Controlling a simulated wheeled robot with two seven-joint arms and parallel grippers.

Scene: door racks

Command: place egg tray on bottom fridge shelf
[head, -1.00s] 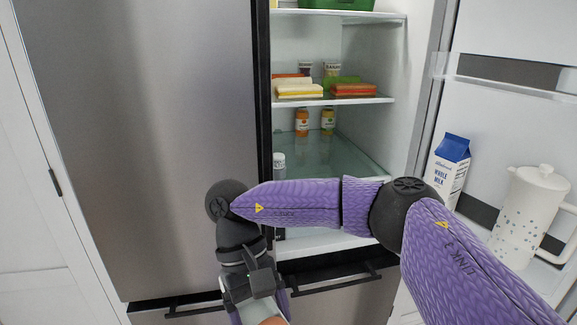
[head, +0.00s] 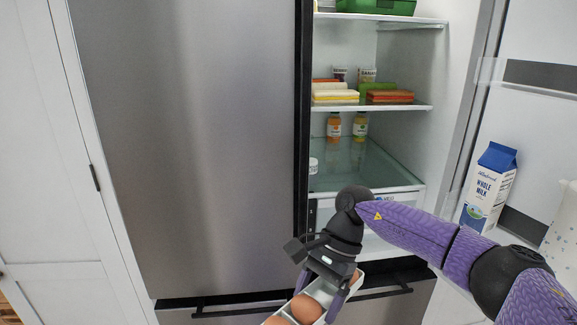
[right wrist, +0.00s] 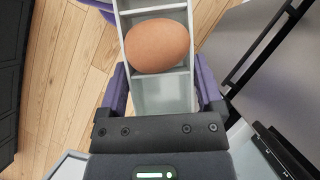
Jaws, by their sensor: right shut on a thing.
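My right gripper (head: 330,283) is shut on a white egg tray (head: 347,290) in front of the fridge, below shelf height. Brown eggs (head: 306,308) sit in the tray, and its lower part is cut off by the picture edge. In the right wrist view the fingers (right wrist: 165,95) straddle the tray (right wrist: 160,97), with one brown egg (right wrist: 157,46) showing. The bottom fridge shelf (head: 365,165) is glass, inside the open right side of the fridge. My right arm hides part of the area below it. My left gripper is out of view.
Two bottles (head: 334,127) stand at the back of the bottom shelf, and a white-lidded jar (head: 313,165) at its left front. The shelf's middle and right are clear. The closed left door (head: 185,150) borders the opening. A milk carton (head: 489,187) stands in the open right door.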

